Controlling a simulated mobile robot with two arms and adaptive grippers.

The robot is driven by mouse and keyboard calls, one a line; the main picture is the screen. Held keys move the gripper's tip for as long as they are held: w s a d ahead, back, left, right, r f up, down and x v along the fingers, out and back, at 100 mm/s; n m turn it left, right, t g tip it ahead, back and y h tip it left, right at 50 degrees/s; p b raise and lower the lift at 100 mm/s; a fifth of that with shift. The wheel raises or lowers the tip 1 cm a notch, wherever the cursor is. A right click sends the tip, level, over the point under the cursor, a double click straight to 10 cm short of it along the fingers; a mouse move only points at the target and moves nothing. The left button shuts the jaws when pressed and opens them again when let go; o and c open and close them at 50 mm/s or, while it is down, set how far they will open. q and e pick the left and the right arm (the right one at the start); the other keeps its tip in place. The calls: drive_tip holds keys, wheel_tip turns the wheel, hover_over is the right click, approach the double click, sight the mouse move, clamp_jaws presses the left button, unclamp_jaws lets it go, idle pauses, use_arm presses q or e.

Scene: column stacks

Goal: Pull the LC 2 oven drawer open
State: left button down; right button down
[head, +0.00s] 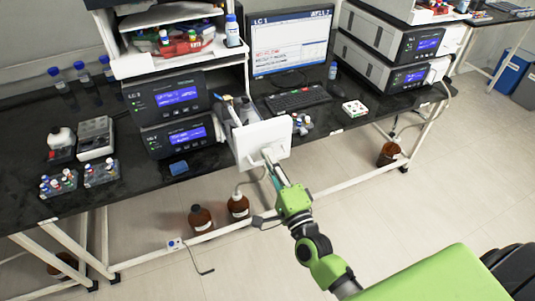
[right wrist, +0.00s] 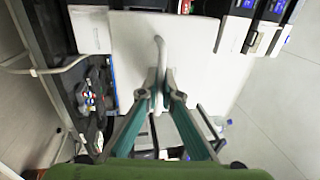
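The oven drawer (head: 278,133) has a plain white front and stands out past the bench edge, right of the left-hand instrument stack. Its open top shows behind the front, with contents too small to make out. In the right wrist view the white front (right wrist: 200,60) fills the middle, with a slim white bar handle (right wrist: 160,45). My right gripper (head: 268,157) is at the front, its fingertips (right wrist: 158,78) close together on either side of the handle and apparently closed on it. My left gripper is not in view.
Stacked modules with blue displays (head: 180,137) stand left of the drawer. A monitor (head: 290,42) and keyboard (head: 297,99) are to its right. Brown bottles (head: 201,218) stand on the floor below. The floor in front is mostly clear.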

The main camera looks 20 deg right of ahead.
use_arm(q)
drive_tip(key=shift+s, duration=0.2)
use_arm(e)
drive_tip(key=c, duration=2.5)
unclamp_jaws()
drive_tip(key=shift+c, duration=0.2)
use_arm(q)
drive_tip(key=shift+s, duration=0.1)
use_arm(e)
drive_tip(key=s+f, duration=0.2)
drive_tip(key=s, duration=0.9)
drive_tip(key=shift+s+d, duration=0.2)
drive_tip(key=shift+s, duration=0.2)
drive_tip(key=shift+f, duration=0.15)
